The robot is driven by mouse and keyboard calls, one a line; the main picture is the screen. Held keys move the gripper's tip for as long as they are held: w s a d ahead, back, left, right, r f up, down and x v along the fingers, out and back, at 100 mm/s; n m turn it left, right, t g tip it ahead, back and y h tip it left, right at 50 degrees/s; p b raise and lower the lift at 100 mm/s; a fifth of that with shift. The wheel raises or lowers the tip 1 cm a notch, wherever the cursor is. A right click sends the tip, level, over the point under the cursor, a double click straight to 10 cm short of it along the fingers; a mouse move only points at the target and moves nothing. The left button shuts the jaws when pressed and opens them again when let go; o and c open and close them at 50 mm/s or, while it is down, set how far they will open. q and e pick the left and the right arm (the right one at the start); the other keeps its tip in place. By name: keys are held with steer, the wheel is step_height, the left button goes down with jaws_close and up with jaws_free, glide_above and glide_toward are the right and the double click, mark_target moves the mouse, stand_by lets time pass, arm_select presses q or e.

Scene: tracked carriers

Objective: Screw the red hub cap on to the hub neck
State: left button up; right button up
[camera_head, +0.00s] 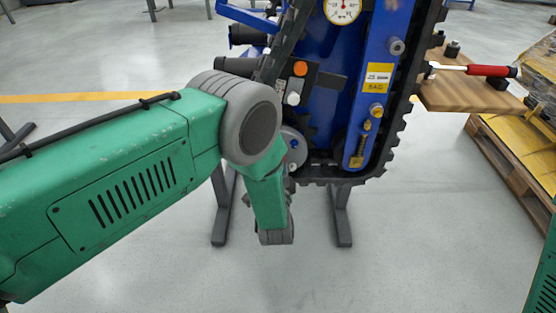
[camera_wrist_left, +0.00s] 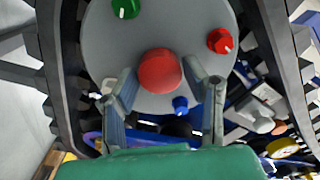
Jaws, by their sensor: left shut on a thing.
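The red hub cap (camera_wrist_left: 160,71) is in the middle of the left wrist view, in front of a round grey disc (camera_wrist_left: 105,52). My left gripper (camera_wrist_left: 163,78) has one finger on each side of the cap and is shut on it. The hub neck is not visible; the cap covers the middle of the disc, and I cannot tell how far it is seated. In the head view my left arm hides the cap and the fingers. Part of the grey disc (camera_head: 296,143) shows beside my wrist. My right gripper is not in view.
Around the cap the disc carries a green knob (camera_wrist_left: 126,8), a smaller red knob (camera_wrist_left: 220,40) and a blue knob (camera_wrist_left: 180,105). A black toothed track (camera_head: 398,130) runs around the blue carrier frame (camera_head: 340,75). A wooden board (camera_head: 455,93) with a red-handled tool (camera_head: 487,71) is at right.

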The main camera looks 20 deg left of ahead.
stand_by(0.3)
arm_select(q)
steer(key=m+b, duration=0.1)
steer(key=m, duration=0.9)
steer(key=m, duration=0.9)
steer(key=shift+m+b, duration=0.4)
